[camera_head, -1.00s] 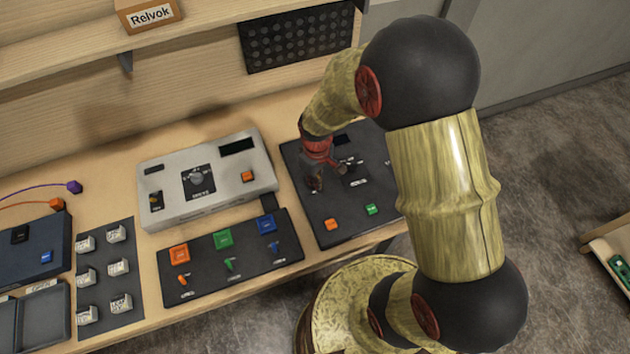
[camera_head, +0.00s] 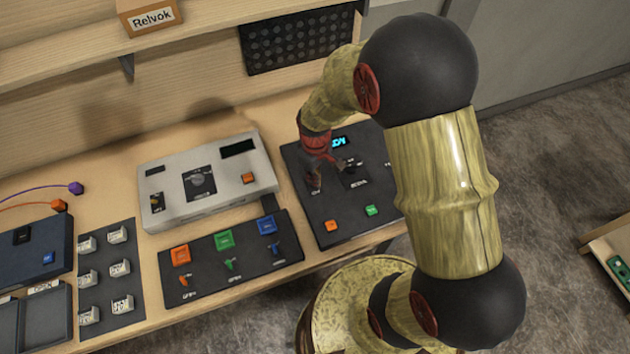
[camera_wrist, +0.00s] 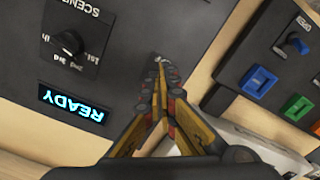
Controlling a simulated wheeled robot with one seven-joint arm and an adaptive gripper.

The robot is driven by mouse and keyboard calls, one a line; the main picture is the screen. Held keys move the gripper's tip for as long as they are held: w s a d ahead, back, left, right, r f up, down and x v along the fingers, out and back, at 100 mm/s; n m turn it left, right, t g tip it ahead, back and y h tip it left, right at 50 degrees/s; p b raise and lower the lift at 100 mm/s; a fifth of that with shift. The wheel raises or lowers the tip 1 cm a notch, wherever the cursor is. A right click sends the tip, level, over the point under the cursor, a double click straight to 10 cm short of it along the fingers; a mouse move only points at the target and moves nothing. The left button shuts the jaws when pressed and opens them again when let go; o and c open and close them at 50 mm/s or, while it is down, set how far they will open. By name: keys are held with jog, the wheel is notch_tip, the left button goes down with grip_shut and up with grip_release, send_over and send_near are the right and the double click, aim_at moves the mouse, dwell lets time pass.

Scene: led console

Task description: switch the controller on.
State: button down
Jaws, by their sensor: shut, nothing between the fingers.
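The controller (camera_head: 345,220) is a dark panel at the right end of the bench. Its small display (camera_head: 338,141) is lit with cyan text, and in the wrist view the display (camera_wrist: 73,103) reads "READY" upside down. A black knob labelled "SCENE" (camera_wrist: 68,43) sits beside the display. An orange button (camera_head: 331,225) and a green button (camera_head: 372,210) are on its front part. My gripper (camera_head: 315,186) is over the panel's left side. In the wrist view my gripper (camera_wrist: 160,68) is shut and empty, its tips near the panel's edge. The control under the tips is hidden.
A panel with orange, green and blue buttons (camera_head: 208,287) lies to the left, in front of a grey console (camera_head: 175,215) with a dial. White labelled blocks (camera_head: 119,268) stand further left. A shelf with a "Relvok" box (camera_head: 150,16) is above.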

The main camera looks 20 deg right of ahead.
jog(key=r+p, duration=0.1)
jog(key=r, duration=0.1)
jog(key=r+p, duration=0.2)
jog(key=r, duration=0.1)
jog(key=shift+s+r+p, duration=0.35)
dwell(0.6)
jog(key=s+r+m+t+b, duration=0.5)
jog(key=s+r+m+b, duration=0.1)
jog(key=s+r+b, duration=0.8)
jog(key=shift+s+r+t+b, duration=0.3)
jog(key=shift+s+b, duration=0.45)
jog(key=shift+b, duration=0.35)
